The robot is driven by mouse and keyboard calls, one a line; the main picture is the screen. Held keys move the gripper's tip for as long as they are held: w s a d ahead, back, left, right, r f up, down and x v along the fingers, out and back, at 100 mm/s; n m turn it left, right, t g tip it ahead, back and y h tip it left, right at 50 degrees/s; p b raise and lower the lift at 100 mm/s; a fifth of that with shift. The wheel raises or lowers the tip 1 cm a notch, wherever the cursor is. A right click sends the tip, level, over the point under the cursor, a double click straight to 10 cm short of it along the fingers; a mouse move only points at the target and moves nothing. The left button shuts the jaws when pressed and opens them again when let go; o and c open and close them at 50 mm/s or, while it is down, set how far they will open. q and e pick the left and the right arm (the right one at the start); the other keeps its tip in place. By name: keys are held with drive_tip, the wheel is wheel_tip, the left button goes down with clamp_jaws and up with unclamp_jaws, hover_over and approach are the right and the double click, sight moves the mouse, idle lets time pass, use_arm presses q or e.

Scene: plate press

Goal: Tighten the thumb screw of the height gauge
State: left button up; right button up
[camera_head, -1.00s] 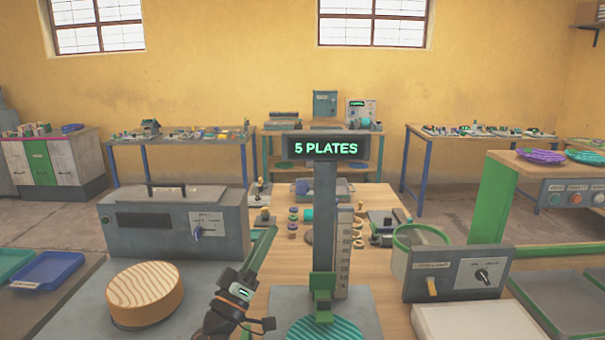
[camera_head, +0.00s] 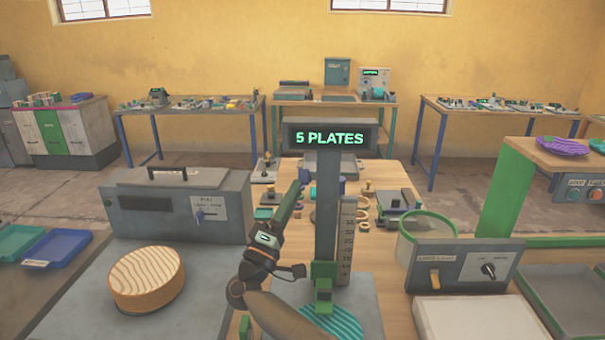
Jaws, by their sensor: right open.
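The height gauge stands in front of me: a dark post (camera_head: 326,210) with a pale scale (camera_head: 346,240) beside it and a lit sign (camera_head: 330,138) reading "5 PLATES" on top. A green slider block (camera_head: 324,280) sits low on the post, above a green striped disc (camera_head: 332,323). I cannot make out the thumb screw as a separate part. My right gripper (camera_head: 295,192) is open, its long green fingers pointing forward to the left of the post. It appears empty. Whether it touches the post is unclear. My left gripper is out of view.
A grey box with a switch (camera_head: 175,205) stands at left, behind a striped round block (camera_head: 146,278). Small parts lie behind the post.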

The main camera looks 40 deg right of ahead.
sight(303, 175)
drive_tip(key=x, duration=0.5)
drive_tip(key=shift+r+p, duration=0.1)
drive_tip(key=shift+p, duration=0.2)
clamp_jaws()
